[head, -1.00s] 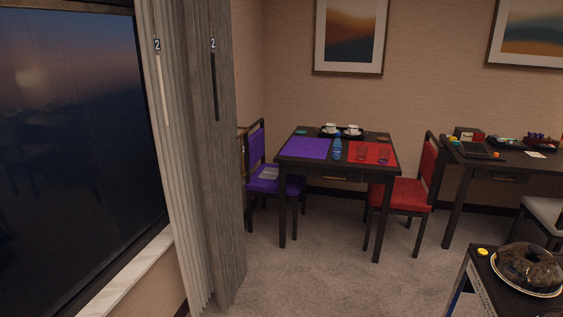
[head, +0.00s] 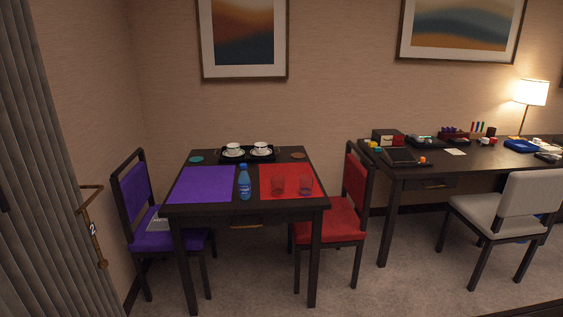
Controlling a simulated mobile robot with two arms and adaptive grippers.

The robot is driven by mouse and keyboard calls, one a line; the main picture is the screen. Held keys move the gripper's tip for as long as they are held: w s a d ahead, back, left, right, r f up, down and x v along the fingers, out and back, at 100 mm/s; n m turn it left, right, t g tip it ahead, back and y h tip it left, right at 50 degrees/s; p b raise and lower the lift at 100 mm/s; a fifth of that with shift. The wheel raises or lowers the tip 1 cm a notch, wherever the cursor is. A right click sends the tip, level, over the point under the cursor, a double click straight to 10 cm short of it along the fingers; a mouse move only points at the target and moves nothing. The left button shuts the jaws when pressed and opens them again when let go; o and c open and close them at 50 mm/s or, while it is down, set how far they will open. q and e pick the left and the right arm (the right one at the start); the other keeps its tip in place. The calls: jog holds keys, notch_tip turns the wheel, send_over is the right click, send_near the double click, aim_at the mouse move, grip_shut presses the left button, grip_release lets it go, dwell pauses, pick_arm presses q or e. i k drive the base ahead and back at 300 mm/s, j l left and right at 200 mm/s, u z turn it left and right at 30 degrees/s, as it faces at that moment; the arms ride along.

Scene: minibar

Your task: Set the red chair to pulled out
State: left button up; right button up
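The red chair (head: 339,221) stands upright at the right side of the small dark table (head: 246,209). Its red back faces the table from the right, and the front of its seat reaches under the table's right edge. A table leg hides part of the seat and legs. Neither of my grippers shows in the head view.
A purple chair (head: 156,240) stands at the table's left. The table carries a blue bottle (head: 244,183), glasses and a cup tray. A desk (head: 448,166) and a grey chair (head: 508,209) stand at right. Carpet between red and grey chairs is clear.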

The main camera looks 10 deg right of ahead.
aim_at(341, 227)
jog(key=i+z, duration=0.2)
jog(key=i, duration=0.25)
jog(key=i+z, duration=0.15)
jog(key=i, duration=0.35)
jog(key=i+j+z, duration=0.2)
jog(key=i, duration=0.25)
jog(key=i+j+z, duration=0.15)
jog(key=i, duration=0.3)
jog(key=i+l+z, duration=0.25)
jog(key=i+z, duration=0.2)
jog(key=i, duration=0.2)
jog(key=i+z, duration=0.45)
jog(key=i, duration=0.15)
jog(key=i+l, duration=0.1)
jog(key=i+z, duration=0.05)
jog(key=i, duration=0.05)
